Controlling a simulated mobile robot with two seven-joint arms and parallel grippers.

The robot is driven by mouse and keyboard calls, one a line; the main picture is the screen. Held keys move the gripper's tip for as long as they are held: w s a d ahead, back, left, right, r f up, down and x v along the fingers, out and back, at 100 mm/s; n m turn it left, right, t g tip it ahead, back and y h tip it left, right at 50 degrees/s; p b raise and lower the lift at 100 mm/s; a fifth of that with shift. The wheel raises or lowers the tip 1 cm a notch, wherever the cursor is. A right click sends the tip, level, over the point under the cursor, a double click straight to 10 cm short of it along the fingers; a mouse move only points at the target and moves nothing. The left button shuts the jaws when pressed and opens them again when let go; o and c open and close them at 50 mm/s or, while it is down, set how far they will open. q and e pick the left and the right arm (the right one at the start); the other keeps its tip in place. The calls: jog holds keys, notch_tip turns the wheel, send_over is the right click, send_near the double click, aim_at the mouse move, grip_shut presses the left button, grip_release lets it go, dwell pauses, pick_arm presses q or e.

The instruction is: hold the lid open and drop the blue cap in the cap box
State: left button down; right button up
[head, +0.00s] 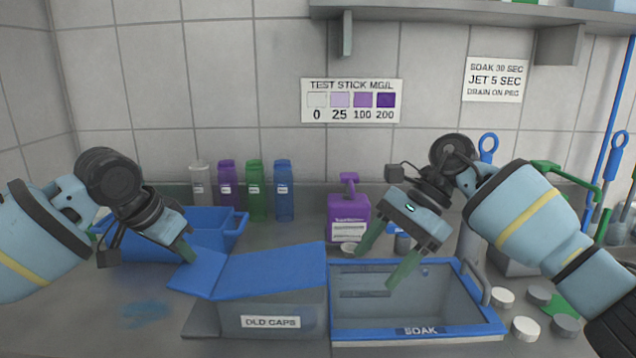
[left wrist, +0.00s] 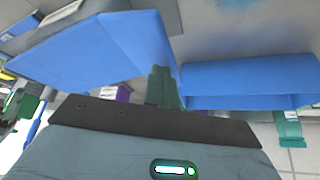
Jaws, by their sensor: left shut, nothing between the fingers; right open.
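The grey cap box (head: 270,322) is labelled OLD CAPS and stands front centre. Its blue lid (head: 270,272) lies over the top, with a sloping blue flap at its left end; the lid also fills the upper left of the left wrist view (left wrist: 90,50). My left gripper (head: 187,254) is shut and empty beside the flap; its closed fingers show in the left wrist view (left wrist: 164,85). I cannot tell if they touch the lid. My right gripper (head: 388,256) is open and empty over the soak tub.
The blue-rimmed soak tub (head: 420,332) stands directly right of the cap box. A blue bin (head: 215,228) is behind my left gripper. A purple pump bottle (head: 348,212) and several coloured bottles stand along the wall. Several white and grey caps (head: 524,328) lie at right.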

pick_arm(q)
jog(key=shift+a+r, duration=0.15)
jog(key=shift+r, duration=1.4)
jog(key=shift+a+r, duration=0.15)
jog(key=shift+r, duration=1.35)
